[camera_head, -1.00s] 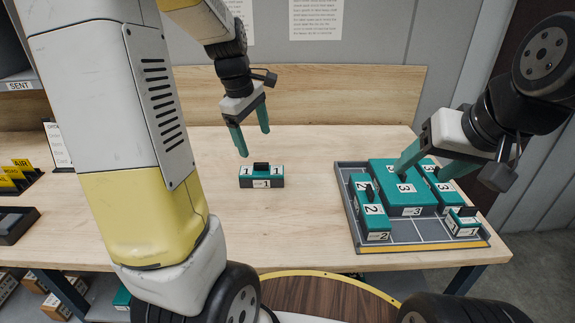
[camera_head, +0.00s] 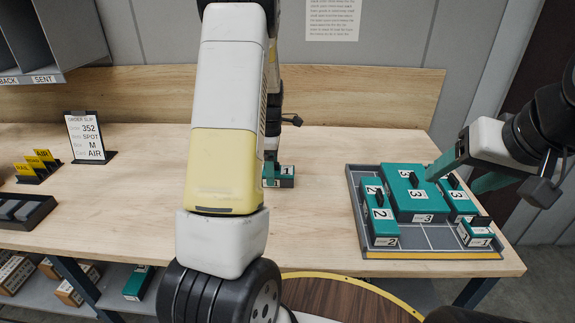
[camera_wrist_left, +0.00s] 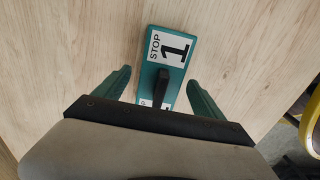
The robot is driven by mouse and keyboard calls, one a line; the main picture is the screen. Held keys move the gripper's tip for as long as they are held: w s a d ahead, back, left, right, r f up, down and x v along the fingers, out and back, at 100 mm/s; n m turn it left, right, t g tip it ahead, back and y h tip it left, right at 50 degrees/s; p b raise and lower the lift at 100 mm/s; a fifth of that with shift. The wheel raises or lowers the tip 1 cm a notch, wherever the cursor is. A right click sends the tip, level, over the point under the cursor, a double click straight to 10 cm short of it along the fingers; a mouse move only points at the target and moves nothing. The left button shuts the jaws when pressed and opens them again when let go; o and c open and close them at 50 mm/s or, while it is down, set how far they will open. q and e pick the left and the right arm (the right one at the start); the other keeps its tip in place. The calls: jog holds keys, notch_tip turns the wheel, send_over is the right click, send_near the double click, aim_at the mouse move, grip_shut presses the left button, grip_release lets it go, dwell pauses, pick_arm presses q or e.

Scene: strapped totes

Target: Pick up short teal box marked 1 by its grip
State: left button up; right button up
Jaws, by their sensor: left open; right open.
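A short teal box marked 1 (camera_head: 287,176) stands on the open wooden table, mostly hidden behind my left arm in the head view. The left wrist view shows its top (camera_wrist_left: 172,45), with a "STOP 1" label and a dark upright grip (camera_wrist_left: 161,88). Another short teal box marked 1 (camera_head: 476,232) sits in the tray's front right corner. My right gripper (camera_head: 454,180) is open, empty, above the tray's right side.
The grey tray (camera_head: 425,254) also holds a large teal box marked 3 (camera_head: 415,205), a smaller 3 (camera_head: 457,200) and boxes marked 2 (camera_head: 380,220). An order slip stand (camera_head: 88,137) and yellow cards (camera_head: 38,163) stand at left. The table between is clear.

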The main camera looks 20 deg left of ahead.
pick_arm(q)
jog(key=shift+f, duration=0.55)
grip_shut()
jog(key=shift+r, duration=0.2)
